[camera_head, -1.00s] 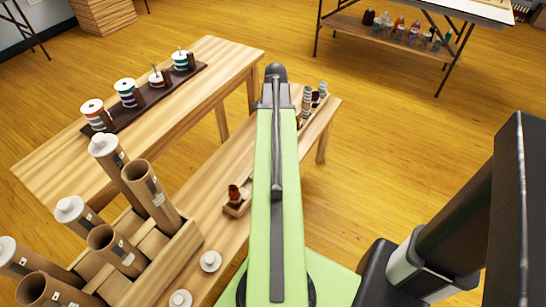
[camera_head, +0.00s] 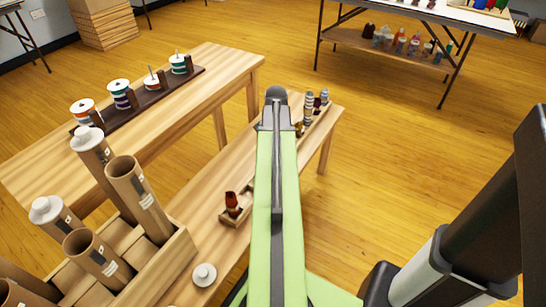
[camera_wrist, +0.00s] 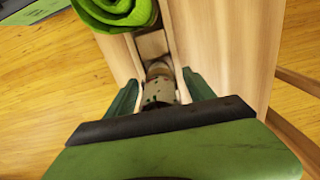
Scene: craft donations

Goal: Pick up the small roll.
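In the wrist view my gripper (camera_wrist: 160,92) is open, with one dark green finger on each side of a small pale roll with dark spots (camera_wrist: 160,84). The fingers stand apart from it, with gaps on both sides. The roll's lower end is hidden behind the dark gripper body. A larger bright green roll (camera_wrist: 118,12) lies beyond, at the upper left. In the head view my arm hides the gripper and the middle of the low wooden bench. Several small patterned rolls (camera_head: 309,104) show in a tray at the bench's far end.
A dark red small item (camera_head: 232,204) sits in the tray's near end. A wooden crate (camera_head: 165,268) of tall cardboard tubes stands at the lower left. A table (camera_head: 215,75) with several spools is behind it. Open floor (camera_head: 390,170) lies to the right.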

